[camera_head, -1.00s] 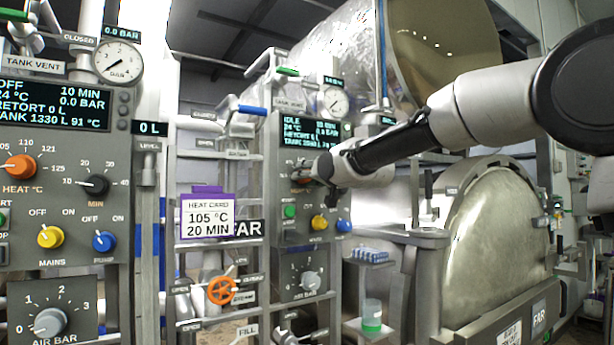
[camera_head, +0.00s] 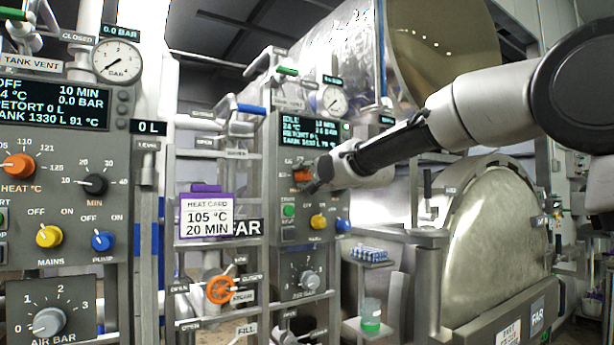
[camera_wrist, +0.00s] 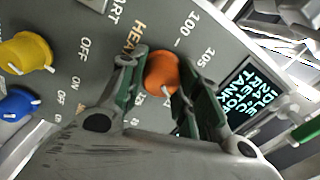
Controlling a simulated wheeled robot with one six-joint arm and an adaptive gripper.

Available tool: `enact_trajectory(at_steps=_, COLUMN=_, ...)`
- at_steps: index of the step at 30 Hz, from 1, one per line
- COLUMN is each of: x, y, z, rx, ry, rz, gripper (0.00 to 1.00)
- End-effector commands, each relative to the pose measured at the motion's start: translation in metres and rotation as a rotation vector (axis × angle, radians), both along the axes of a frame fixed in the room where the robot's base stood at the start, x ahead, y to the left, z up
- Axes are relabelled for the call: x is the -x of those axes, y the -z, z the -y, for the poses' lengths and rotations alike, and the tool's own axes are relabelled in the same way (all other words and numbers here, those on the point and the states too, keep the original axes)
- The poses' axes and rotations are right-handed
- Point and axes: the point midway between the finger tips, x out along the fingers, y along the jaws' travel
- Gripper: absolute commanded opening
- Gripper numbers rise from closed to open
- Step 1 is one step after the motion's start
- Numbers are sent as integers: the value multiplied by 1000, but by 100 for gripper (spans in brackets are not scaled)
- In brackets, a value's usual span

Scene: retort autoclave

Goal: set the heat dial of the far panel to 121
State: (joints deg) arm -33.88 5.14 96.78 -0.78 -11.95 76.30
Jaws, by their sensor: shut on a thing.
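The far panel (camera_head: 288,225) stands mid-picture in the head view, with a lit screen (camera_head: 309,130) reading IDLE. Its orange heat dial (camera_head: 302,175) is partly covered by my gripper (camera_head: 314,180). In the wrist view the dial (camera_wrist: 162,72) sits between the two fingers of my gripper (camera_wrist: 160,82), which are shut on it. The marks 100 and 105 show beside it; the fingers hide part of the scale. A pale pointer mark shows on the dial's lower edge, but I cannot tell its exact value.
A yellow knob (camera_head: 318,221) and a blue knob (camera_head: 342,225) sit below the dial. A heat card (camera_head: 206,216) reads 105 °C, 20 MIN. A nearer panel (camera_head: 60,195) with its own orange dial stands at left. A round steel door (camera_head: 495,250) is at right.

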Motion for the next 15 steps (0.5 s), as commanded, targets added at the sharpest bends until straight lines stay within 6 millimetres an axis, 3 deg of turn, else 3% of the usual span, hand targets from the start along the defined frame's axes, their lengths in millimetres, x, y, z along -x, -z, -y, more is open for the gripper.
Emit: enact_trajectory(at_steps=15, x=0, y=3, z=0, rx=-193, ry=1, rz=-136, gripper=9)
